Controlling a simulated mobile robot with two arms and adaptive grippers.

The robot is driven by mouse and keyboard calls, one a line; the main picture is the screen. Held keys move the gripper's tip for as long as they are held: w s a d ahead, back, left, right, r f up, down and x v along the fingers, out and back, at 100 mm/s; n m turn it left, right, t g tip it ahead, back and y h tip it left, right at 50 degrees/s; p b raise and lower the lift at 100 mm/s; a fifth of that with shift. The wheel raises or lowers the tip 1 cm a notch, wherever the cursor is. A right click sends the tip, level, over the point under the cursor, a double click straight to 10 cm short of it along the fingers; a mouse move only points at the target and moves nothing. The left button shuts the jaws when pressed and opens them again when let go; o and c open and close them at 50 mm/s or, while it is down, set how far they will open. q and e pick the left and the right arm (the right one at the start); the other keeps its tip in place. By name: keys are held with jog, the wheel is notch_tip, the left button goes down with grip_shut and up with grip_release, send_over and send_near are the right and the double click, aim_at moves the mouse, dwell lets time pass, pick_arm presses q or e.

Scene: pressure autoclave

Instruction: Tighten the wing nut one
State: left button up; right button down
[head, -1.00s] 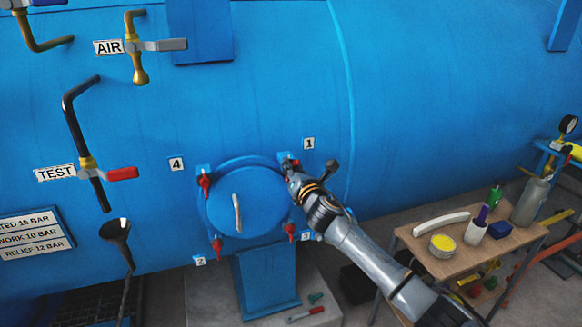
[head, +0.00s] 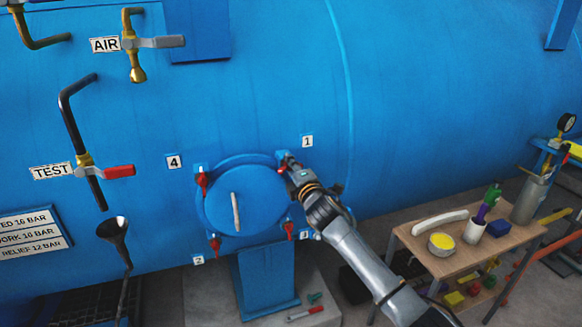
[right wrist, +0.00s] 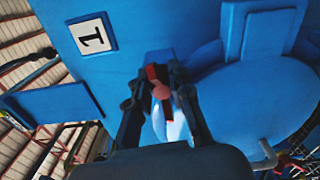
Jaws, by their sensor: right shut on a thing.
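The round blue hatch cover (head: 262,200) with a pale handle (head: 236,211) is closed on the blue vessel. Red wing nuts sit around its rim: one at upper left (head: 202,183), one at lower left (head: 216,244) and one at lower right (head: 289,230). Wing nut one is at upper right, below the label 1 (head: 307,141), mostly hidden by my right gripper (head: 288,163). In the right wrist view, my right gripper (right wrist: 161,88) is shut on the red wing nut one (right wrist: 152,73), between its two fingers. My left gripper is not in view.
A wooden table (head: 463,262) with a yellow-topped tin (head: 441,243) and a white cup (head: 474,231) stands at right. The TEST valve's red handle (head: 119,171) and a black funnel (head: 114,231) are at left.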

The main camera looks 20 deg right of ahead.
jog(key=m, duration=0.5)
jog(key=shift+f+m, duration=0.25)
jog(key=shift+m, duration=0.15)
jog(key=m, duration=0.4)
jog(key=shift+a+f+b, duration=0.1)
jog(key=shift+f+b, duration=0.05)
jog(key=shift+b, duration=0.15)
jog(key=m, duration=0.5)
jog(key=shift+a, duration=0.1)
jog(key=m, duration=0.4)
jog(key=shift+a+f+m+p, duration=0.15)
jog(key=shift+m+p, duration=0.15)
jog(key=c, duration=1.2)
grip_release()
